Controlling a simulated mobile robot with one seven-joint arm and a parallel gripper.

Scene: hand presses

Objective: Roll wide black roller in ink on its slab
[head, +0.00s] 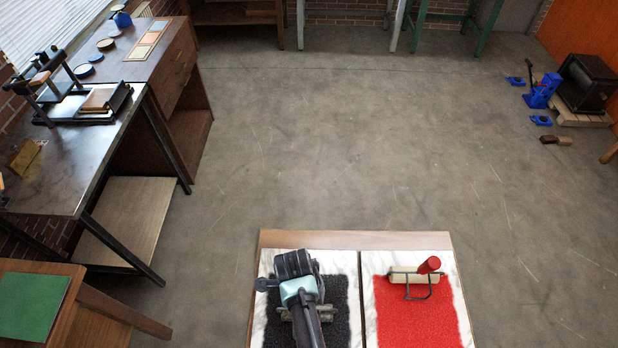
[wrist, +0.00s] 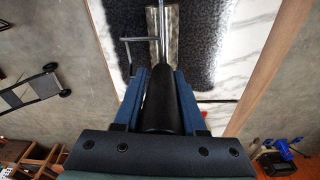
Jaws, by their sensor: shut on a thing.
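In the wrist view my gripper (wrist: 160,74) is shut on the handle, with a blue finger on each side. The cylinder lies over the black ink (wrist: 210,45) on its white marble slab (wrist: 237,20). Whether it presses on the ink is hard to tell. In the head view my gripper (head: 300,306) is above the black ink (head: 336,325) on the left slab (head: 340,262). My arm hides the handle and much of the roller; its ends show on both sides.
A second slab (head: 464,300) with red ink (head: 415,325) stands to the right, bearing a red-handled roller (head: 412,276). Both slabs are on a wooden table (head: 400,240). A bench with a press (head: 85,100) stands at left. The floor beyond is open.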

